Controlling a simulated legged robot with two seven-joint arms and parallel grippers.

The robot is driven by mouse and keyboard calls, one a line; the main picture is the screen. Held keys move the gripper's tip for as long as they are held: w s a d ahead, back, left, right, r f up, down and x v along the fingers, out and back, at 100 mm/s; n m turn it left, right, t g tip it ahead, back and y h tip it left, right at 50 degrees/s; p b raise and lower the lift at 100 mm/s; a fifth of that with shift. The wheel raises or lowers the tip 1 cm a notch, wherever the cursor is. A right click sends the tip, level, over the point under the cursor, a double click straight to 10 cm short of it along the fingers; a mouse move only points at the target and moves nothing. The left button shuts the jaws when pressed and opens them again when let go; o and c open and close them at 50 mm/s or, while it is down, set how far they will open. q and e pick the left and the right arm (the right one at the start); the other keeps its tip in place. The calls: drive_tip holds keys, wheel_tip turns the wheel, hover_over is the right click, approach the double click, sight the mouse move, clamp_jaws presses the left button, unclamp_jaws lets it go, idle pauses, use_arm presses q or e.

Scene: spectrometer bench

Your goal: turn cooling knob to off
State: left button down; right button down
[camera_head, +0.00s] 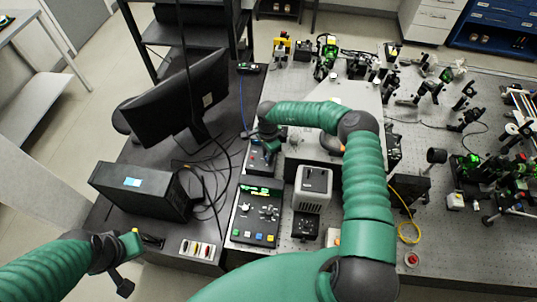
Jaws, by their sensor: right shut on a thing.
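My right gripper (267,145) reaches down onto the far black control panel (255,166), left of the grey box on the optical bench. It is shut on a small control there. The gripper hides this control, so I cannot read its label or setting; it may be the cooling knob. A nearer control panel (240,222) has a green-lit display, several small knobs and a row of coloured buttons. My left gripper (126,265) hangs at the lower left, near the black table's front edge, away from both panels. Its finger opening is unclear.
A grey-white instrument (313,185) stands right of the near panel. A monitor (182,97) and a black box with a small screen (140,190) are on the left table, with loose cables. Optical mounts crowd the perforated bench (440,240) at right. A yellow cable (409,232) loops there.

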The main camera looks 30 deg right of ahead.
drive_tip(key=shift+a+n, duration=0.15)
drive_tip(key=shift+n, duration=0.45)
drive_tip(key=c, duration=1.5)
unclamp_jaws()
drive_tip(key=shift+c, duration=0.2)
drive_tip(key=shift+o, duration=1.1)
drive_tip(key=shift+w+f, duration=0.1)
wheel_tip(320, 180, up, 17)
drive_tip(key=b, duration=0.4)
drive_tip(key=shift+w+f, duration=0.15)
drive_tip(key=shift+f, duration=0.15)
